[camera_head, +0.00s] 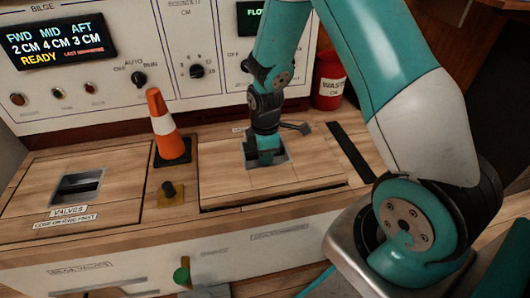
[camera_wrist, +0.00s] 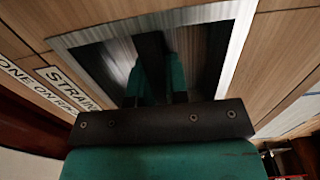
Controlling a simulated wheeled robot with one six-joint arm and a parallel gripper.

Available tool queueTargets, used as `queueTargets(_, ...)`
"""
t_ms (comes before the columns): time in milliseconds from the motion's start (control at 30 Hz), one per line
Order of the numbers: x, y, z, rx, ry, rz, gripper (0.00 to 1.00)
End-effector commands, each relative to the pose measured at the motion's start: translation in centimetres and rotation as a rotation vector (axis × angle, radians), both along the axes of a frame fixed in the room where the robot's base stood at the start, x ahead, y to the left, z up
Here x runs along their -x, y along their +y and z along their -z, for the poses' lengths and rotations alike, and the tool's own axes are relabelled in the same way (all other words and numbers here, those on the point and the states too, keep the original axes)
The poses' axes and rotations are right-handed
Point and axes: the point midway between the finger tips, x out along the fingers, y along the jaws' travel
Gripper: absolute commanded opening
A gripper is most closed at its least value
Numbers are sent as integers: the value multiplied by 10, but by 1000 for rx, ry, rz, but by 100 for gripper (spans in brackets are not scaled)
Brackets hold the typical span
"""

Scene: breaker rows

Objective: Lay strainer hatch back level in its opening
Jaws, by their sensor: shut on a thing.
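The strainer hatch (camera_head: 225,182) is a light wooden panel in the deck at the middle of the head view. A dark line shows along its front and left edges; I cannot tell whether it is fully level. My gripper (camera_head: 267,158) reaches down into the metal-framed recess in the hatch and is shut on its grip. In the wrist view my gripper (camera_wrist: 155,92) is inside the recess frame (camera_wrist: 85,42), and a label starting "STRAI" (camera_wrist: 68,85) lies beside it on the wood. The held part is mostly hidden by the fingers.
An orange and white cone (camera_head: 168,125) and a dark knob on a yellow base (camera_head: 170,193) stand left of the hatch. The valves hatch (camera_head: 40,180) lies further left. A red waste can (camera_head: 329,80) stands behind right. The control panel (camera_head: 115,95) rises behind.

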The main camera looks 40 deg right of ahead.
Motion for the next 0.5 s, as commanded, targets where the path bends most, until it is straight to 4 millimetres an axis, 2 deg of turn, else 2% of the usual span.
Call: queueTargets(500, -1, 0, 15, 0, -3, 0, 0)
